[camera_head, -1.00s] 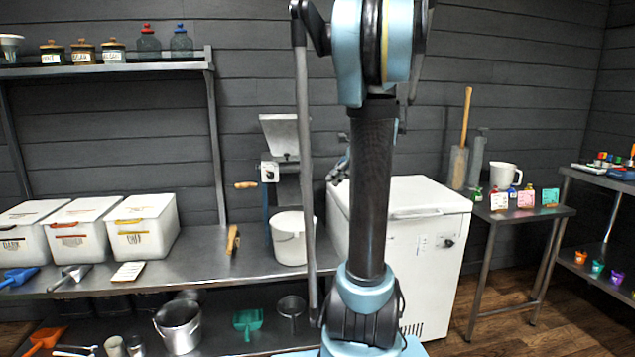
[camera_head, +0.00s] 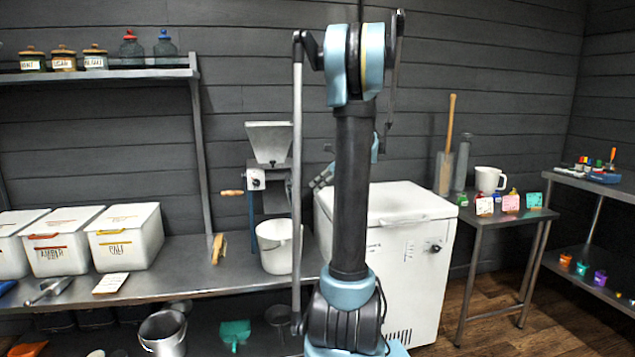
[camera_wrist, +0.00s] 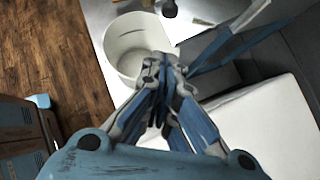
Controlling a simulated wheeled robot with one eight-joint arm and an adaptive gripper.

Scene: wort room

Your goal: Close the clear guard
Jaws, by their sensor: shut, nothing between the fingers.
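A grain mill with a metal hopper (camera_head: 269,143) and a blue stand stands on the steel bench at the back wall. I cannot make out a clear guard on it for certain. In the wrist view the blue bars of the stand (camera_wrist: 235,45) run at the upper right. My gripper (camera_wrist: 158,78) is shut and empty, with its fingers reaching toward the rim of the white bucket (camera_wrist: 122,45). In the head view my gripper (camera_head: 321,180) shows just right of the mill, partly hidden by my arm.
The white bucket (camera_head: 278,246) stands on the bench below the mill. A white chest freezer (camera_head: 412,265) is right of it, partly behind my arm. Lidded white bins (camera_head: 130,240) stand at the left. A small side table (camera_head: 500,218) is right of the freezer.

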